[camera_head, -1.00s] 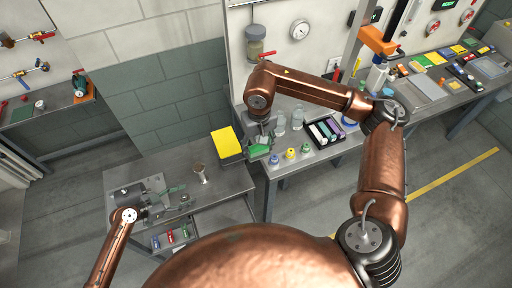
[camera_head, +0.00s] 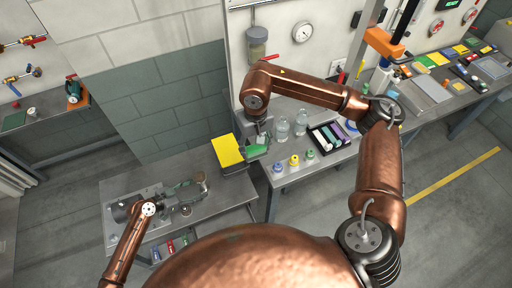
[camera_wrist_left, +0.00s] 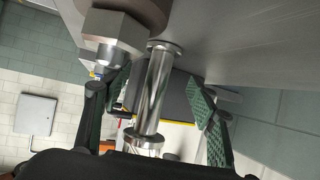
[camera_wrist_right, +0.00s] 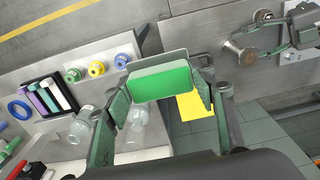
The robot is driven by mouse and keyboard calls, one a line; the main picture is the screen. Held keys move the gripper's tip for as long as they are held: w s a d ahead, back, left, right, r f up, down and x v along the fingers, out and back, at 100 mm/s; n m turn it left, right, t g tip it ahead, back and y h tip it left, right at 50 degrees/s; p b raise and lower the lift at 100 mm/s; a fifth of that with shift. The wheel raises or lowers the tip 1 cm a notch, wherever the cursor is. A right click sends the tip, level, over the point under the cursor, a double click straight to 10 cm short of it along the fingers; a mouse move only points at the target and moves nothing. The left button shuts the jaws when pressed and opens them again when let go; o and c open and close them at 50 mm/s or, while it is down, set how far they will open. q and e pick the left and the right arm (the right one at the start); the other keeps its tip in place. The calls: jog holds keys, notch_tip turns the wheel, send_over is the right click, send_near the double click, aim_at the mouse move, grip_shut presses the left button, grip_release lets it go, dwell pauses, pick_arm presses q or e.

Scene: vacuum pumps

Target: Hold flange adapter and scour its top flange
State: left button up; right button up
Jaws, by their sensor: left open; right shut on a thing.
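The flange adapter is a shiny steel tube with a flange at each end (camera_wrist_left: 157,90). It stands on the left table, and in the head view it is small beside my left gripper (camera_head: 190,187). In the left wrist view my left gripper (camera_wrist_left: 160,98) is open, with a green-padded finger on each side of the tube and visible gaps. The adapter also shows at the upper right of the right wrist view (camera_wrist_right: 238,49). My right gripper (camera_wrist_right: 161,92) is shut on a green scouring pad (camera_wrist_right: 160,84) and holds it above the table corner; the pad also shows in the head view (camera_head: 256,150).
A yellow sheet (camera_head: 227,151) is at the left table's right end. A steel hexagonal fitting (camera_wrist_left: 115,35) is close to the adapter. Bottles (camera_head: 282,129), small coloured-topped parts (camera_head: 294,160) and a black tray (camera_head: 322,138) stand on the right bench.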

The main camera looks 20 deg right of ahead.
pick_arm(q)
jog(key=shift+w+d+f, duration=0.35)
jog(key=shift+d+f, duration=0.15)
jog(key=shift+f, duration=0.05)
jog(key=shift+w+d+f+b, duration=0.1)
jog(key=shift+d+b, duration=0.15)
jog(key=shift+b, duration=0.15)
jog(key=shift+d, duration=0.15)
jog(key=shift+s+r, duration=0.25)
jog(key=shift+s, duration=0.2)
jog(key=shift+w+d+f, duration=0.1)
jog(key=shift+w+f, duration=0.15)
jog(key=shift+w, duration=0.1)
jog(key=shift+c, duration=0.5)
jog(key=shift+s+r, duration=0.15)
jog(key=shift+s, duration=0.05)
jog(key=c, duration=0.5)
jog(key=shift+w, duration=0.1)
jog(key=c, duration=0.5)
jog(key=shift+c, duration=1)
